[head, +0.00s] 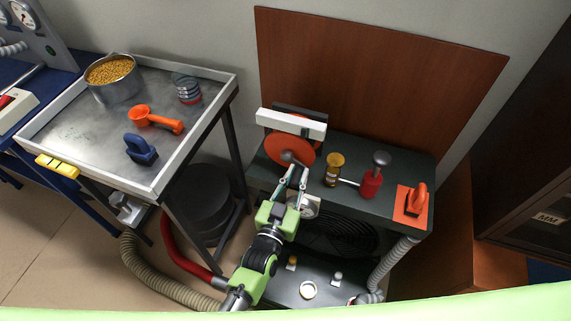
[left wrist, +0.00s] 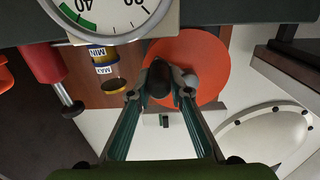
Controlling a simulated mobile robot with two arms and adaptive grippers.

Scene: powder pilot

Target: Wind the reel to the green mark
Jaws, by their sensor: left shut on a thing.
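The orange reel (head: 289,149) is mounted upright on the dark bench, under a white bar (head: 291,123). It also shows as an orange disc in the left wrist view (left wrist: 205,57). My left gripper (head: 293,175) is in front of the reel, its fingers shut on the reel's dark crank handle (left wrist: 160,82). The fingers hide part of the handle. A round white dial (head: 304,207) is on the bench front beside the gripper. In the left wrist view the dial (left wrist: 112,12) shows a green band near 40; its needle cannot be made out. My right gripper is out of view.
On the bench (head: 400,160) stand an amber jar (head: 334,168), a red plunger (head: 371,182) and an orange plate with a handle (head: 413,203). A metal-topped cart (head: 200,125) is at left. A brown panel (head: 370,75) stands behind. Hoses lie on the floor.

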